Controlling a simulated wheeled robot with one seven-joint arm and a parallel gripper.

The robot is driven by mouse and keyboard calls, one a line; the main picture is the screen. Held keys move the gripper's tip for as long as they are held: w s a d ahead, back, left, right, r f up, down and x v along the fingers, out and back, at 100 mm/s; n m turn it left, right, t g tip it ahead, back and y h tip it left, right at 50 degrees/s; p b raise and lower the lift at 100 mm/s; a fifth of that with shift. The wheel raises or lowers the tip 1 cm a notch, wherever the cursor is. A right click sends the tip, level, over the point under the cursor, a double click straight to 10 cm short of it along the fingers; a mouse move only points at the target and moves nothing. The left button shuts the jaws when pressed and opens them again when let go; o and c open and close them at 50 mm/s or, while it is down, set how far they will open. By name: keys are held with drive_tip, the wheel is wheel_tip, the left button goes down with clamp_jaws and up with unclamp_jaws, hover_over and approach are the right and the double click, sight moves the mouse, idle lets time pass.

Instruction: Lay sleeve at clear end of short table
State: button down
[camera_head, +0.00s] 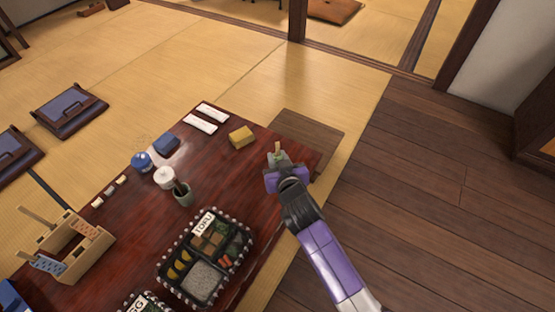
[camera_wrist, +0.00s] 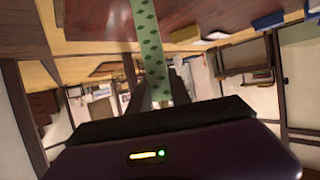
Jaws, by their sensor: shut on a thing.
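My gripper (camera_head: 278,162) is above the far right end of the dark red low table (camera_head: 262,172). It is shut on a narrow green sleeve with a dark pattern. In the wrist view the sleeve (camera_wrist: 150,42) runs up from between the fingers (camera_wrist: 157,85) towards the table (camera_wrist: 205,10). In the head view only a small part of the sleeve (camera_head: 278,147) shows above the gripper. I cannot tell in these views whether the sleeve touches the table. The tabletop just around the gripper looks bare.
A yellow block (camera_head: 241,137), two white packets (camera_head: 201,121) and a blue box (camera_head: 167,144) lie along the far edge. A black bento box (camera_head: 206,262), a green cup (camera_head: 183,194) and a wooden caddy (camera_head: 68,245) stand nearer.

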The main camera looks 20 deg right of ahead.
drive_tip(key=shift+f, duration=0.15)
drive_tip(key=c, duration=1.2)
unclamp_jaws()
drive_tip(key=shift+r, duration=0.2)
drive_tip(key=shift+s+r, duration=0.15)
drive_tip(key=p+v, duration=0.3)
drive_tip(key=v, duration=0.8)
drive_tip(key=shift+s+a, duration=0.1)
drive_tip(key=shift+s, duration=0.25)
